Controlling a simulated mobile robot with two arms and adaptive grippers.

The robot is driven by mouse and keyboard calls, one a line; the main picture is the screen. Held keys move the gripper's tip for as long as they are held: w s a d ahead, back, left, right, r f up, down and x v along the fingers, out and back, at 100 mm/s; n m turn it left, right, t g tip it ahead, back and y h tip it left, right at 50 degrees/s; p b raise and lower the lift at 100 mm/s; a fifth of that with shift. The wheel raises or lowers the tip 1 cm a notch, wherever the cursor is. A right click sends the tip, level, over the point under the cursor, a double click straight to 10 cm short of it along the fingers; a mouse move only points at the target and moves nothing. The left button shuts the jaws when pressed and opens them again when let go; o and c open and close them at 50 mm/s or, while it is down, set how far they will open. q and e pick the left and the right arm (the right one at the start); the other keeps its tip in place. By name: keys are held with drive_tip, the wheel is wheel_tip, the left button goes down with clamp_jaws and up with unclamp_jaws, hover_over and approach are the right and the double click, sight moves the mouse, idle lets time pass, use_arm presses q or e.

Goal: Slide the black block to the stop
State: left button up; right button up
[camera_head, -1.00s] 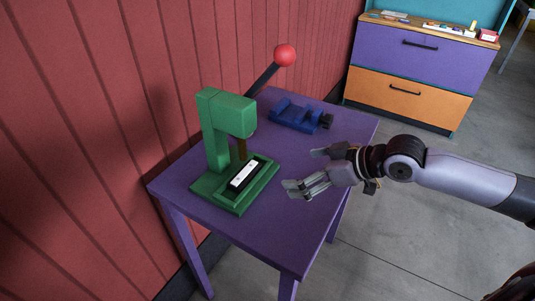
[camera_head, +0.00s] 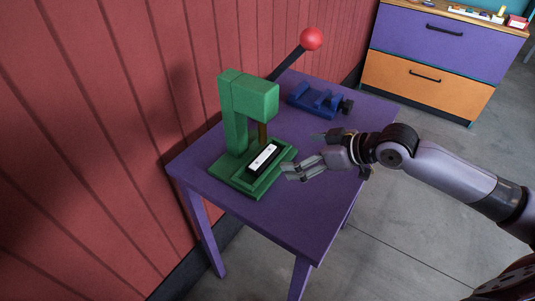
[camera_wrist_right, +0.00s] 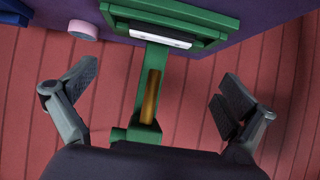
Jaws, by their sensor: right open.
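The black block (camera_head: 262,159) has a white top face with small dark dots. It lies in the shallow tray on the base of the green press (camera_head: 252,97). In the right wrist view the block's white face (camera_wrist_right: 160,38) shows at the top, inside the green rim. My right gripper (camera_head: 303,154) is open and empty, just right of the tray, with its fingers pointing toward the block. Its two fingers show spread apart in the right wrist view. It appears apart from the block. I cannot make out a stop in the tray. My left gripper is not in view.
The press stands on a purple table (camera_head: 285,220) beside a red plank wall (camera_head: 110,120). Its lever ends in a red ball (camera_head: 311,39). A brass rod (camera_wrist_right: 151,95) hangs above the tray. A blue fixture (camera_head: 315,99) sits behind. The table's front is clear.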

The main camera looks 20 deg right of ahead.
sight(264, 156)
drive_tip(key=p+x, duration=0.1)
drive_tip(key=x, duration=1.2)
drive_tip(key=shift+w+a+f+p, duration=0.15)
drive_tip(key=shift+a+f+p, duration=0.05)
drive_tip(key=shift+p, duration=0.15)
drive_tip(key=c, duration=1)
